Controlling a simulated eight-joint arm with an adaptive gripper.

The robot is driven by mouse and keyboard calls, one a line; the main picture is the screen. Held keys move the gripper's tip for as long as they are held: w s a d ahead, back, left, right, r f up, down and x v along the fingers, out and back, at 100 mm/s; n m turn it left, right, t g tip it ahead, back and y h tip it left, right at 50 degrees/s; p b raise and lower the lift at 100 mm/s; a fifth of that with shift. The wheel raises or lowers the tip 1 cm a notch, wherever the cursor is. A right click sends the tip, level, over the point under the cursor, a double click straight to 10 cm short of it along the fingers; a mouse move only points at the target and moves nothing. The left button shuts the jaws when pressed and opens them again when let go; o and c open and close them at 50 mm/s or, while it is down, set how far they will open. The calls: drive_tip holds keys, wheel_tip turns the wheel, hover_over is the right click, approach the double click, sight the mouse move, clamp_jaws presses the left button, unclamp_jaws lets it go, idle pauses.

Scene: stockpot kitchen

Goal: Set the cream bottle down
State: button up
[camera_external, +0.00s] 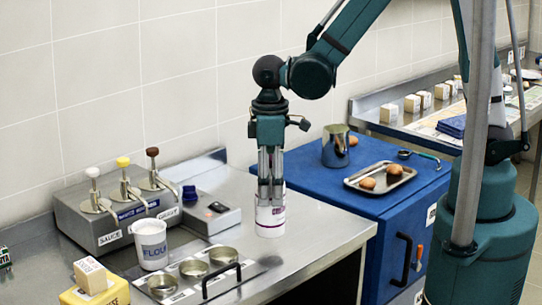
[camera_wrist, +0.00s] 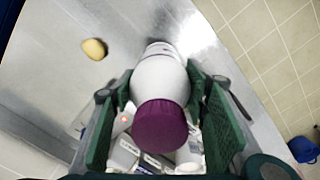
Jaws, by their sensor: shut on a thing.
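The cream bottle is white with a purple cap (camera_wrist: 160,127). In the external view its white body with purple markings (camera_external: 270,220) shows below my fingers, upright over the steel counter. My gripper (camera_external: 270,194) points straight down and is shut on the bottle. In the wrist view the green fingers lie on both sides of the bottle (camera_wrist: 158,82). Its base looks at or very near the counter surface (camera_external: 312,229); I cannot tell if it touches. The cap is hidden by the fingers in the external view.
A rack of metal cups (camera_external: 193,269) is in front. A blue cabinet (camera_external: 355,206) with a tray (camera_external: 380,179) adjoins right.

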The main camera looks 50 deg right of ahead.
sight(271, 157)
idle(0.3)
drive_tip(key=shift+f, duration=2.05)
drive_tip(key=shift+f+b, duration=0.2)
drive_tip(key=shift+b, duration=0.1)
drive_tip(key=o, duration=1.4)
drive_tip(key=shift+c, duration=0.2)
drive_tip(key=shift+r+p, duration=0.25)
drive_tip(key=shift+p, duration=0.05)
drive_tip(key=shift+r, duration=5.95)
drive_tip(key=shift+d, duration=0.1)
